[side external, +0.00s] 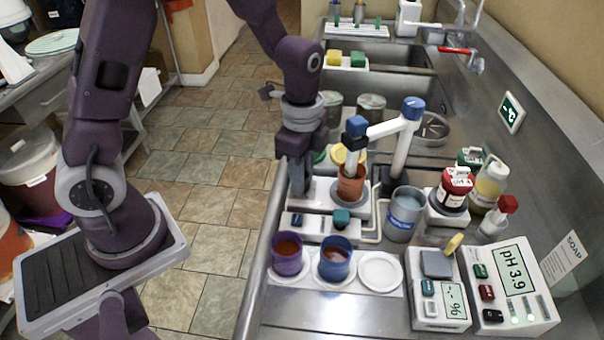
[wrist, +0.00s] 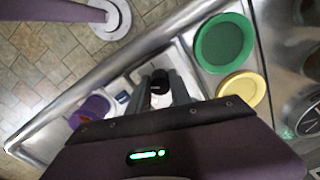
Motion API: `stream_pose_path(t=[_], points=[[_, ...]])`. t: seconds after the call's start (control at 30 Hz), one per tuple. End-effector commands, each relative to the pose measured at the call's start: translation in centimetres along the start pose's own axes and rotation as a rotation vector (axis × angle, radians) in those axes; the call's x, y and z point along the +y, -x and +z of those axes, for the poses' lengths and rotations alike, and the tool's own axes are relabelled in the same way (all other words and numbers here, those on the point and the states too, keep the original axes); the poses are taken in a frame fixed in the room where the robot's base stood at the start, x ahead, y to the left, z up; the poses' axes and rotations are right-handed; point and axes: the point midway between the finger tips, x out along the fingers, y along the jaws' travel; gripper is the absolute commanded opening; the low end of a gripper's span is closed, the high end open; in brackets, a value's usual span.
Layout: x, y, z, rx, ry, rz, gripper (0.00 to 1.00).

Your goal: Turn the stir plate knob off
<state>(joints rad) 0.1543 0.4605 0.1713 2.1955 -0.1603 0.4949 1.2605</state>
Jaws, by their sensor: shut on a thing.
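The white stir plate (side external: 322,192) stands at the counter's front edge in the side external view, with an orange-brown cup (side external: 351,188) on it. My gripper (side external: 301,187) points down at the plate's left end, and its fingers hide the knob in that view. In the wrist view my gripper (wrist: 158,97) is shut on a small dark knob (wrist: 160,78) between its fingertips. The knob's pointer or setting cannot be made out.
A white electrode arm (side external: 386,130) with blue ends reaches over the cup. A low white unit with a teal knob (side external: 341,218) lies in front. Purple (side external: 287,254) and blue (side external: 335,259) cups stand nearer. Green (wrist: 224,42) and yellow (wrist: 242,90) lids lie beside my gripper.

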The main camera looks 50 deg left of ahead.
Motion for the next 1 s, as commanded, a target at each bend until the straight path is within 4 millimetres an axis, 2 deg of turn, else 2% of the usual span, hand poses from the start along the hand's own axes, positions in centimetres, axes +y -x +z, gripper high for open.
stream_pose_path(t=[0.27,1.0], points=[[-0.04,-0.01,0.0,-0.001,0.165,-0.001,0.0],[-0.01,-0.03,-0.03,-0.002,0.865,-0.001,0.0]])
